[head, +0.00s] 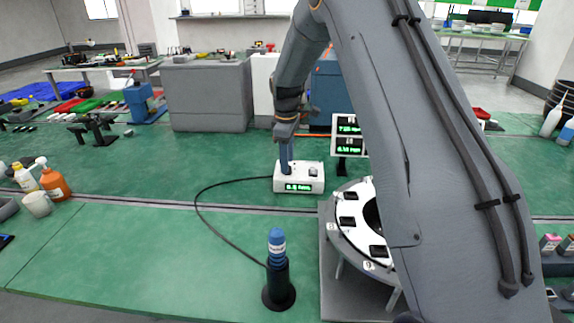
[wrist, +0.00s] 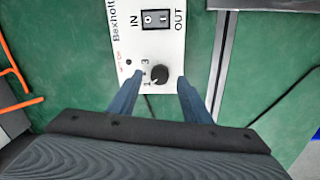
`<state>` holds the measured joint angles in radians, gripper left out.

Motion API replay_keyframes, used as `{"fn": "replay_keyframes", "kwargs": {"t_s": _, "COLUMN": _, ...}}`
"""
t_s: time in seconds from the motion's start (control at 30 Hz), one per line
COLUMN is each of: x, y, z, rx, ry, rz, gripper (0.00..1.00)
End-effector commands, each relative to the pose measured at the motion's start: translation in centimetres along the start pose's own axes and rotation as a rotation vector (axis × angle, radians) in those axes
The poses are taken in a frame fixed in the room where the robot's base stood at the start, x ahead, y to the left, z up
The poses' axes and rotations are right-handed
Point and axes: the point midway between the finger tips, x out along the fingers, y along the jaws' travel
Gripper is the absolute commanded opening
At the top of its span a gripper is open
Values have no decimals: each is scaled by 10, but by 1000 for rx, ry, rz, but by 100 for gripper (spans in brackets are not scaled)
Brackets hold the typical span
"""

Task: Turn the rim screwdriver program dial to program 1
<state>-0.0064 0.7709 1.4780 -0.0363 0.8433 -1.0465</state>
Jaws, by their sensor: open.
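The white controller box (head: 300,184) with a green display stands on the green bench in the head view. In the wrist view the box top (wrist: 170,45) carries a black round dial (wrist: 159,74), with small numbers including 1 and 3 on its left side. Which number the dial points at is too small to tell. My gripper (wrist: 159,82) is open, its two blue fingers on either side of the dial with gaps, apart from it. In the head view my gripper (head: 286,160) is at the left part of the box, hiding the dial.
A black IN/OUT rocker switch (wrist: 155,19) is beyond the dial. A blue-topped screwdriver (head: 277,245) stands in a black holder, with a black cable (head: 200,200) near it. A round white-topped rack (head: 352,213) is right of the box.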

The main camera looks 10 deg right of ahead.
Motion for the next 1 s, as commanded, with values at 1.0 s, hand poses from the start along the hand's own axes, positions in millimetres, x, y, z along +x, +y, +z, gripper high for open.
{"fn": "replay_keyframes", "kwargs": {"t_s": 1.0, "x": -87, "y": -5, "z": 3, "rx": -1, "ry": 0, "rz": 1, "gripper": 44}}
